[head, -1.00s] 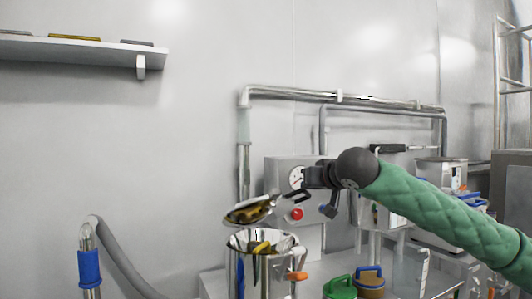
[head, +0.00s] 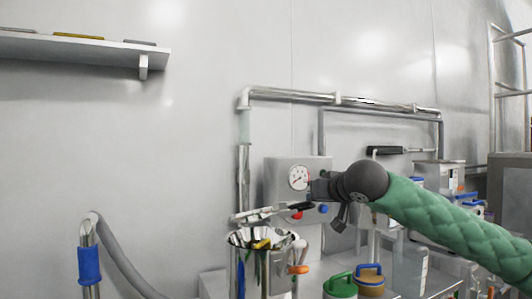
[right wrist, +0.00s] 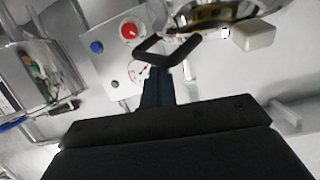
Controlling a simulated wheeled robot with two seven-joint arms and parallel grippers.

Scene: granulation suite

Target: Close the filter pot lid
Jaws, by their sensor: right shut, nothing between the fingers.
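The steel filter pot (head: 278,270) stands at the lower centre of the head view, with coloured items showing inside its open mouth. Its lid (head: 250,215) is over the mouth, nearly edge-on and slightly tilted, with a gap above the rim. My left gripper is out of view.
A panel with a gauge (head: 298,178) and a red button stands close behind my right gripper. A blue-gripped hose (head: 89,265) stands at left. Steel pipes run along the wall.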

